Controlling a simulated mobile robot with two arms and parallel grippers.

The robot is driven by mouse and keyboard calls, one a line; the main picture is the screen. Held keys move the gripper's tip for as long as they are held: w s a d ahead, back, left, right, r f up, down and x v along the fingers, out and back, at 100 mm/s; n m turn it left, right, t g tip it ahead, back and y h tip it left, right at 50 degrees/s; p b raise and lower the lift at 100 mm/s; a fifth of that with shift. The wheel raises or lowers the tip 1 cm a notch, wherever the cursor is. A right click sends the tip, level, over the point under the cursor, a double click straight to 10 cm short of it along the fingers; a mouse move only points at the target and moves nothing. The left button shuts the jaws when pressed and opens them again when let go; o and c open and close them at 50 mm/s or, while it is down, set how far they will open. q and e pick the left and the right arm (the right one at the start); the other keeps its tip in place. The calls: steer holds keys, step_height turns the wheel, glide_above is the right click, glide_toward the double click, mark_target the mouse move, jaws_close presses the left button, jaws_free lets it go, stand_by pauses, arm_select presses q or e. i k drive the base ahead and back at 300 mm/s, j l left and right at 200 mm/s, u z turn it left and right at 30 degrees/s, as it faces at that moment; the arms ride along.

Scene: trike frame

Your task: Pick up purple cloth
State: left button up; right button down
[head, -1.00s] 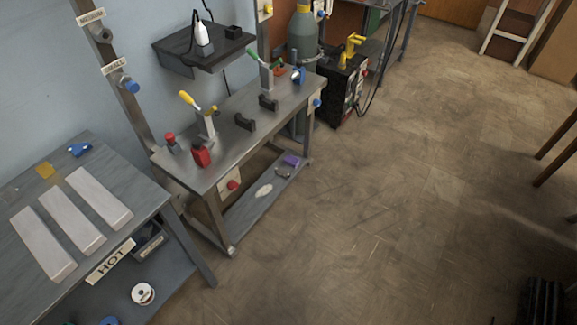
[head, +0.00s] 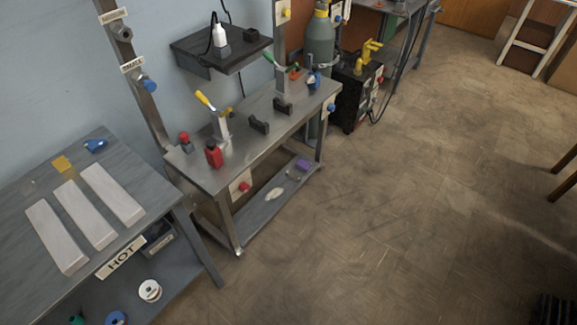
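A small purple cloth (head: 303,164) lies on the lower shelf of the metal workbench, near the shelf's right end. A small grey item (head: 294,174) lies beside it, and a pale oval item (head: 274,195) lies farther left on the same shelf. The bench top overhangs the shelf (head: 258,214) from above. Neither of my grippers shows in the head view.
The workbench top (head: 236,158) carries clamps and a red bottle (head: 213,153). A grey table (head: 137,205) with pale bars and a HOT sign stands at the left. A gas cylinder (head: 320,42) and black machine (head: 351,95) stand behind. The floor (head: 400,220) at the right is clear.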

mark_target(302, 164)
steer(key=i+l+u, duration=0.25)
steer(key=u, duration=0.15)
steer(key=i+l+u, duration=0.2)
steer(key=l+u, duration=0.2)
steer(key=l, duration=0.1)
